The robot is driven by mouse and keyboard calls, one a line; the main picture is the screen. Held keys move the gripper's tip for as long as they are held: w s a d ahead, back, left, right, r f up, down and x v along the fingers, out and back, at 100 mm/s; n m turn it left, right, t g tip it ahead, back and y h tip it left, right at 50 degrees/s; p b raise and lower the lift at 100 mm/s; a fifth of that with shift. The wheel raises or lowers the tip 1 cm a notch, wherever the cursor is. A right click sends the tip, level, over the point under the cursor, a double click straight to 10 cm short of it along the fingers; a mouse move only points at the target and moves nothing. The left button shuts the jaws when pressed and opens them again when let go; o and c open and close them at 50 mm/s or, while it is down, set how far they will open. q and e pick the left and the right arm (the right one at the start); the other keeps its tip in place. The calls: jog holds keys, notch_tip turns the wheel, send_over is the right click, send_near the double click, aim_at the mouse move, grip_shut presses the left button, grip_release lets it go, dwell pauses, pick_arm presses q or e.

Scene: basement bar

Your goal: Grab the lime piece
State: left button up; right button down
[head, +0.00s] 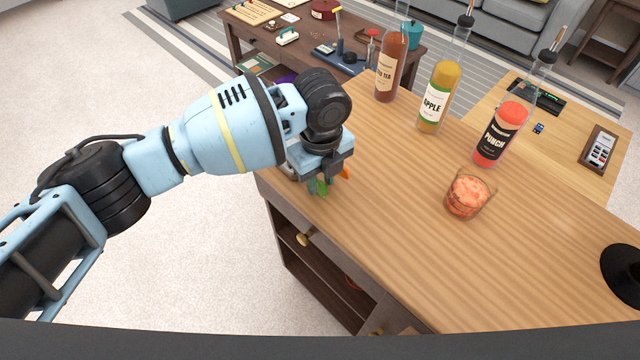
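A small green piece (320,187), likely the lime piece, shows at the left edge of the wooden bar top, just under my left gripper (322,178). The gripper points down over it, and its wrist hides most of the fingers. I cannot tell whether the fingers are around the green piece or only above it. A small orange piece (346,172) shows right beside the gripper. My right gripper is not in view.
A glass with pinkish-red contents (467,196) stands on the bar top (400,230). Bottles of tea (388,75), apple (435,100) and punch (497,140) stand behind it. A black round object (625,275) is at the right edge. The front middle is clear.

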aim_at(323, 185)
pick_arm(q)
grip_shut()
jog(key=shift+r, duration=0.15)
jog(key=shift+r, duration=0.6)
jog(key=shift+s+d+r, duration=0.1)
jog(key=shift+d+r, duration=0.1)
jog(key=shift+r, duration=0.95)
jog(key=s+d, duration=0.7)
jog(key=s+d+r, duration=0.1)
jog(key=s+d, duration=0.3)
jog(key=shift+r, duration=0.1)
